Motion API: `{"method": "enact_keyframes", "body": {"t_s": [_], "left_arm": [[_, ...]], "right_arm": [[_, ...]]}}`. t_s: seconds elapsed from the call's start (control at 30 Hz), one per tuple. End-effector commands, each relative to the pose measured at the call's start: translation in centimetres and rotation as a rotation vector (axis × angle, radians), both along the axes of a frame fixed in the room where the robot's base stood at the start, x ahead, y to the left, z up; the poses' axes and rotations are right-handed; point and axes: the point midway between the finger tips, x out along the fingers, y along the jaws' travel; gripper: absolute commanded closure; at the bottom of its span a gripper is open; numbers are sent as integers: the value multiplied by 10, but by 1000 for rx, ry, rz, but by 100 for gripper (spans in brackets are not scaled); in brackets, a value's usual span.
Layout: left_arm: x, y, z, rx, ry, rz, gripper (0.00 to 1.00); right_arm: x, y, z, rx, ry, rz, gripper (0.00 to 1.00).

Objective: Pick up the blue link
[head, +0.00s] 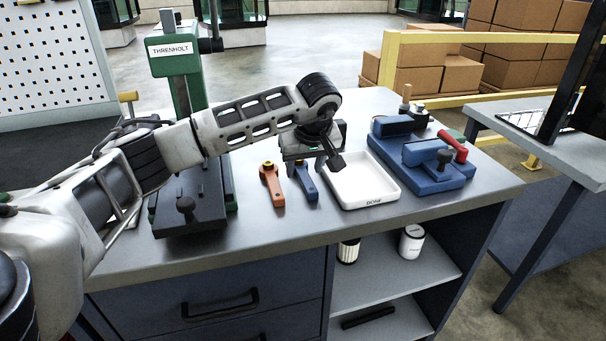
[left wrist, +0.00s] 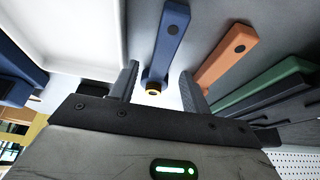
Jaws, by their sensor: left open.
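The blue link (head: 307,186) lies on the metal bench top, between an orange link (head: 271,187) and the white tray. My left gripper (head: 318,158) is open and empty above the link's far end, which it partly hides in the head view. In the left wrist view the blue link (left wrist: 167,42) reaches down between the two spread fingers (left wrist: 160,88), with its brass-ringed end in the gap. No contact between finger and link shows. The orange link (left wrist: 222,55) lies just outside the finger on the right of that view. My right gripper is out of view.
The white tray (head: 382,192), marked DONE, is close on the right. A blue fixture (head: 437,178) with a red handle stands beyond it. A green press (head: 178,62) stands on the left. The bench's front edge is clear.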

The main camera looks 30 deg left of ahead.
Motion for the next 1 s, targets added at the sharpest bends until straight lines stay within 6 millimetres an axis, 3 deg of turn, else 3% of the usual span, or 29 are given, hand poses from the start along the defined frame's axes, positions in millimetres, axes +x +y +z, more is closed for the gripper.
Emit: {"method": "enact_keyframes", "body": {"t_s": [0.13,0.4,0.57,1.0], "left_arm": [[3,3,-14,-1,2,-2,53],[4,4,-16,-1,-1,-3,55],[4,4,-16,-1,-1,-3,100],[5,4,-9,-1,-5,-2,100]], "right_arm": [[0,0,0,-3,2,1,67],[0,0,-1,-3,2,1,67],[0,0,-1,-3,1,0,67],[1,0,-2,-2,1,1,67]]}}
